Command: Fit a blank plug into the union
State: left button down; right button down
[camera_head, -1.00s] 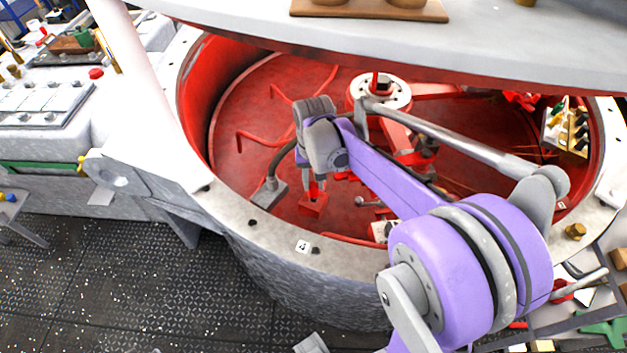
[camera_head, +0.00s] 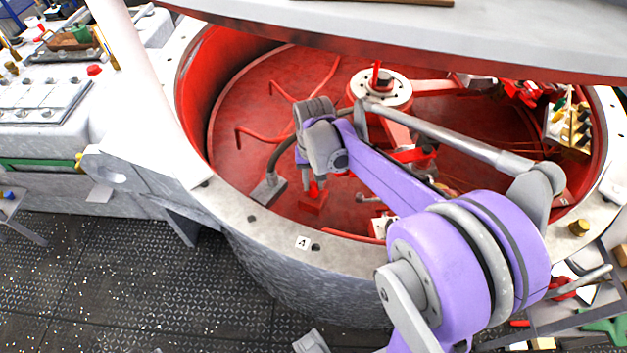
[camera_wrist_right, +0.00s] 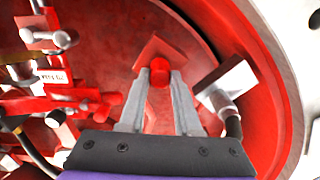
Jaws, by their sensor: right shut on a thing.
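My right gripper (camera_head: 313,187) reaches down inside the red round well. Its fingers are shut on a small red cylindrical piece (camera_wrist_right: 159,73), which may be the blank plug. A square red block (camera_head: 313,204) lies directly below the fingertips, and it also shows behind the piece in the wrist view (camera_wrist_right: 152,50). I cannot tell whether the piece touches the block. A grey block with a dark hose (camera_head: 268,191) lies just left of the gripper, apart from it; in the wrist view it is on the right (camera_wrist_right: 232,82). I cannot tell which part is the union. My left gripper is out of view.
The well's pale rim (camera_head: 262,232) curves in front, and a white slab (camera_head: 440,30) overhangs the back. Bent red rods (camera_head: 262,134) lie left of the gripper. A hub (camera_head: 381,91) with red arms stands behind right.

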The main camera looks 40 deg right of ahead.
jog(key=shift+f, duration=0.25)
dwell(0.5)
jog(key=c, duration=0.5)
grip_release()
notch_tip(320, 180, up, 11)
jog(key=shift+f+p, duration=0.1)
jog(key=shift+p, duration=0.4)
jog(key=s+a+f+n+t+p, duration=0.1)
jog(key=s+a+n, duration=0.1)
jog(key=s+a, duration=0.2)
jog(key=s+a+f+n+t+p, duration=0.1)
jog(key=s+a+n+t+p, duration=0.1)
jog(key=s+a, duration=0.2)
jog(key=s+a+f+n+t+p, duration=0.1)
jog(key=s+a+n+t+p, duration=0.1)
jog(key=s+a, duration=0.2)
jog(key=shift+s+a+f+n, duration=0.1)
jog(key=shift+a+f+n, duration=0.2)
jog(key=shift+a, duration=0.3)
